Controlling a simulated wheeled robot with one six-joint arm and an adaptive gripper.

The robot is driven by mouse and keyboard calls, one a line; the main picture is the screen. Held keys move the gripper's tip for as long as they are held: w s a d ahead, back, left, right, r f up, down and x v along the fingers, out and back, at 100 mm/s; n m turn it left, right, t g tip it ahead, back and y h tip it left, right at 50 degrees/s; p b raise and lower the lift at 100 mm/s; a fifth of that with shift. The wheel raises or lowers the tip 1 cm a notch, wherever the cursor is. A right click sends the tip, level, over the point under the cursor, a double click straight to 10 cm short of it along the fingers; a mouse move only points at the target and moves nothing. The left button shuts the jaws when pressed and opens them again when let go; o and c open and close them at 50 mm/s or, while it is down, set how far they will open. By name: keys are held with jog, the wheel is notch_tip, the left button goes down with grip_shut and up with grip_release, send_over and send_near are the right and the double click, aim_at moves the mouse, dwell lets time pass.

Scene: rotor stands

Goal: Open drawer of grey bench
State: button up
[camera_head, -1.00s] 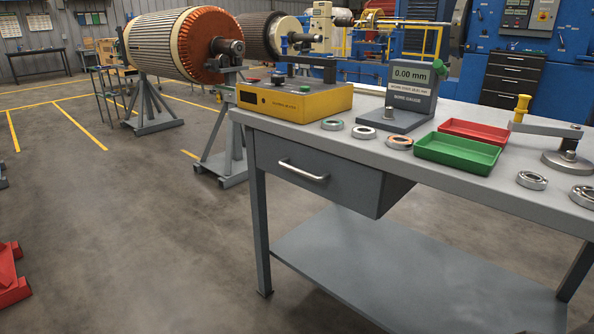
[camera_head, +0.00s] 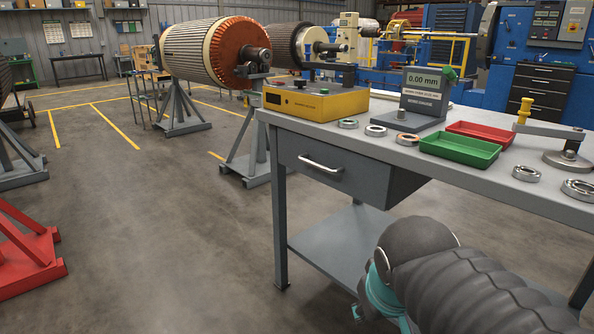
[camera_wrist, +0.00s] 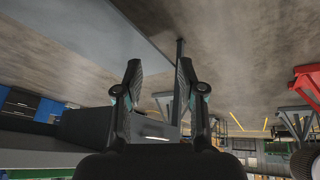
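The grey bench (camera_head: 480,176) stands at the right in the head view, with a drawer (camera_head: 350,184) under its left end. The drawer is shut, its front flush with the frame. Its silver bar handle (camera_head: 320,164) runs across the front. My arm reaches in from the lower right, in front of the bench's lower shelf. My gripper (camera_wrist: 158,70) is open and empty in the upside-down wrist view, its two black fingers apart. The handle (camera_wrist: 151,138) shows small between the fingers, some way off. The fingertips cannot be made out in the head view.
On the bench top stand a yellow box (camera_head: 315,102), a grey gauge (camera_head: 424,92), a green tray (camera_head: 460,149), a red tray (camera_head: 482,132) and several rings. A red stand (camera_head: 28,255) is at left.

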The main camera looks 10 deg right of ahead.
jog(key=w+d+r+n+h+b, duration=0.2)
jog(key=w+r+h, duration=0.1)
jog(key=w, duration=0.7)
jog(key=n+t+h+b, duration=0.4)
jog(key=h+b, duration=0.2)
jog(key=h, duration=0.3)
send_near(317, 166)
jog(key=x, duration=1)
jog(key=shift+w+d+f, duration=0.1)
jog(key=shift+w+d, duration=0.1)
grip_shut()
